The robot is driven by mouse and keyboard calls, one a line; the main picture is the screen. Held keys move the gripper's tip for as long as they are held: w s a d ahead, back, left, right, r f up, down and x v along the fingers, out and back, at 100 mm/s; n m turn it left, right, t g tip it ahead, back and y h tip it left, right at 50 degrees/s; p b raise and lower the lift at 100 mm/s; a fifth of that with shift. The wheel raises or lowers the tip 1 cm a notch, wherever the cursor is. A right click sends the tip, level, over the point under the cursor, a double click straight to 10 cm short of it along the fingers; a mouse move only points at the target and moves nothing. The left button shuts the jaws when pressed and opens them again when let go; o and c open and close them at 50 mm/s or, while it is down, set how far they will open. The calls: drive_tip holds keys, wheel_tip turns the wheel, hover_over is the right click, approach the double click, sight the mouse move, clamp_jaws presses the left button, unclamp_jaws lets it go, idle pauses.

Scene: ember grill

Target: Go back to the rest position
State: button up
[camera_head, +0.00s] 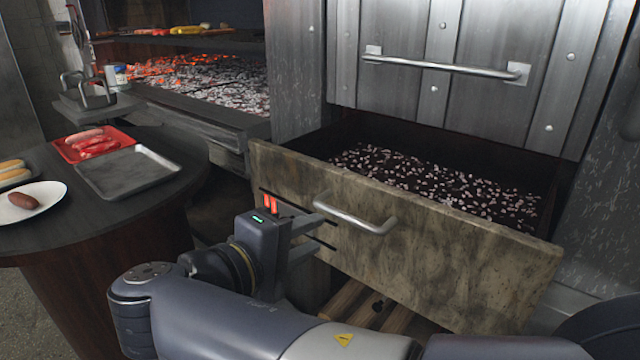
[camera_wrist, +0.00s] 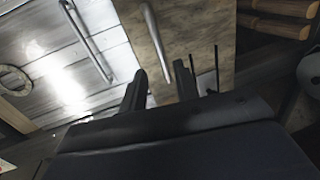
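My gripper (camera_head: 314,234) is in front of the open drawer (camera_head: 440,255), close to the left end of its metal handle (camera_head: 362,220). In the wrist view, the two dark fingers of my gripper (camera_wrist: 160,72) stand apart with a gap between them. The drawer handle (camera_wrist: 152,35) runs down toward that gap, and the fingers do not close on it. Whether a finger touches the handle I cannot tell. The drawer is pulled out and holds dark and pale coals.
A closed metal door with a bar handle (camera_head: 445,70) is above the drawer. A glowing grill (camera_head: 200,85) is at the back left. A round dark table (camera_head: 165,190) at left carries a red tray (camera_head: 70,152), a grey tray (camera_head: 125,182) and a white plate (camera_head: 45,190) with a sausage.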

sight(345, 220)
drive_tip(key=b+x, duration=0.2)
drive_tip(key=x, duration=0.7)
drive_tip(key=shift+b+x, duration=0.3)
drive_tip(key=shift+x, duration=0.45)
